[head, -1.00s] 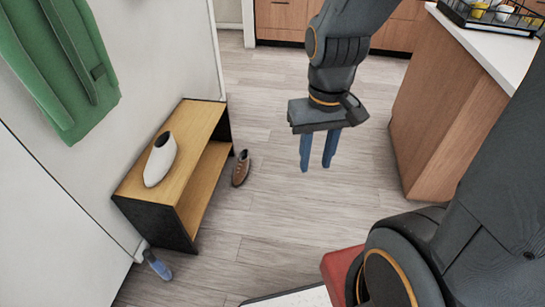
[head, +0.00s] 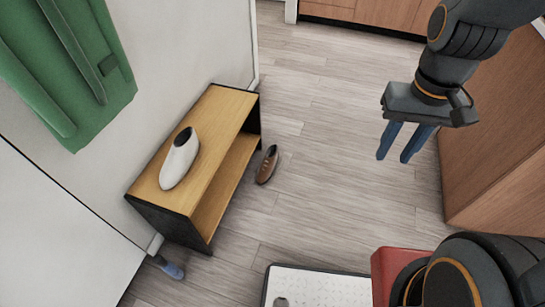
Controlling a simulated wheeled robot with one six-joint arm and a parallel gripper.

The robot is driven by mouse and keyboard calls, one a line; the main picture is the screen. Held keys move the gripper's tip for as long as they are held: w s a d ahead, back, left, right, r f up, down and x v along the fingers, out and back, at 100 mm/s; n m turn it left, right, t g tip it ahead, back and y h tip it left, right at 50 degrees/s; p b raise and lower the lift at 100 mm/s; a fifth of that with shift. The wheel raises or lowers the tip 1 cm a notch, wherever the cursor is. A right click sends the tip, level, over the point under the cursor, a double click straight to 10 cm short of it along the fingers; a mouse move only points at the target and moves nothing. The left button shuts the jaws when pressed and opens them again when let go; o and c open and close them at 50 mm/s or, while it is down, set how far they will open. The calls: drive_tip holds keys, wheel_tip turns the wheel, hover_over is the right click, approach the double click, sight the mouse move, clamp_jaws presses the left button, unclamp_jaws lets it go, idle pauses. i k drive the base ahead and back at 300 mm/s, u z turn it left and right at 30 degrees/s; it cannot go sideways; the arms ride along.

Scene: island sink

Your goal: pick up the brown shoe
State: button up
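The brown shoe (head: 268,165) lies on the wooden floor, close to the right side of the low bench. It has a dark opening and lighter laces. My gripper (head: 393,158) hangs in the air at the right of the head view, pointing down. Its two blue fingers are apart with nothing between them. The gripper is to the right of the brown shoe and well clear of it.
A wooden bench (head: 225,105) with black ends stands along the left wall and holds a white shoe (head: 180,160). A blue object (head: 172,270) lies by its near end. A green garment (head: 85,85) hangs above. A wooden island (head: 495,130) stands right. Floor between is clear.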

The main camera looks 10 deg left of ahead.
sight(267, 168)
drive_tip(key=u, duration=0.35)
drive_tip(key=i, duration=0.8)
drive_tip(key=u, duration=0.5)
